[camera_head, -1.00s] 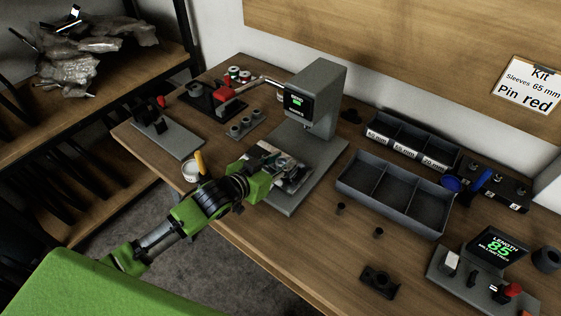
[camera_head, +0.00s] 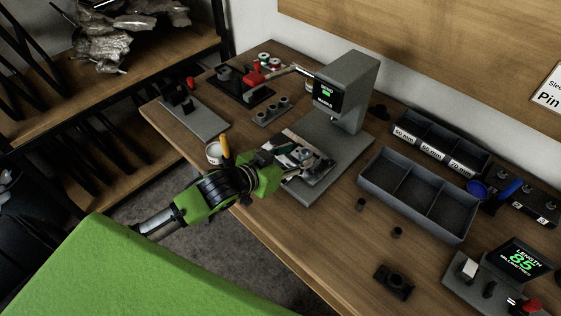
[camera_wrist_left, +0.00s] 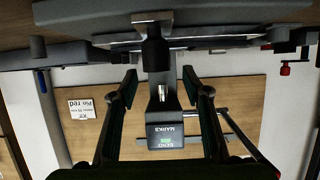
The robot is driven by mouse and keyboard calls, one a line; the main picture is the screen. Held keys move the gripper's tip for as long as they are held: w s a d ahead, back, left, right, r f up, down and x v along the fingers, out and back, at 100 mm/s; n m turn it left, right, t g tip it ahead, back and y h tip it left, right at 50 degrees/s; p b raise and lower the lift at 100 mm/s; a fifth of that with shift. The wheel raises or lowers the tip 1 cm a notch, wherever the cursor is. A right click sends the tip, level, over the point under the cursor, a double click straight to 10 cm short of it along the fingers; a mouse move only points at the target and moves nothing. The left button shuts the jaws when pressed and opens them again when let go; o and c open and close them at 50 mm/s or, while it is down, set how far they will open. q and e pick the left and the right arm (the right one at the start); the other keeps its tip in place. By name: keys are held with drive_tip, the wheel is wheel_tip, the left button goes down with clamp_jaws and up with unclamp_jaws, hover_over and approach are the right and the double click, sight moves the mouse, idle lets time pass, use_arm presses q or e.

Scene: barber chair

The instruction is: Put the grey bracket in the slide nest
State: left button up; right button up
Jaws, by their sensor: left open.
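The press (camera_head: 345,85) with a small lit screen stands at the back of the bench on a grey base plate (camera_head: 352,150). My left gripper (camera_head: 308,158) is open, low over the slide area (camera_head: 318,176) at the front left of that plate. Its fingers and the pale metal parts there overlap, so I cannot clearly make out the grey bracket or the slide nest. In the left wrist view, the picture is upside down and the fingers (camera_wrist_left: 160,80) are spread apart. The press head (camera_wrist_left: 163,125) shows between them, and nothing is clearly gripped. My right gripper is not in view.
A three-part grey bin (camera_head: 417,195) stands right of the press, with a labelled bin (camera_head: 440,145) behind it. A white cup (camera_head: 214,153) stands near my left arm. A dark fixture (camera_head: 394,281) lies at the front right, near a length gauge (camera_head: 515,265).

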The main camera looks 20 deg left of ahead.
use_arm(q)
drive_tip(key=v, duration=0.7)
drive_tip(key=shift+s+r, duration=0.2)
drive_tip(key=shift+s, duration=0.15)
drive_tip(key=shift+a, duration=0.1)
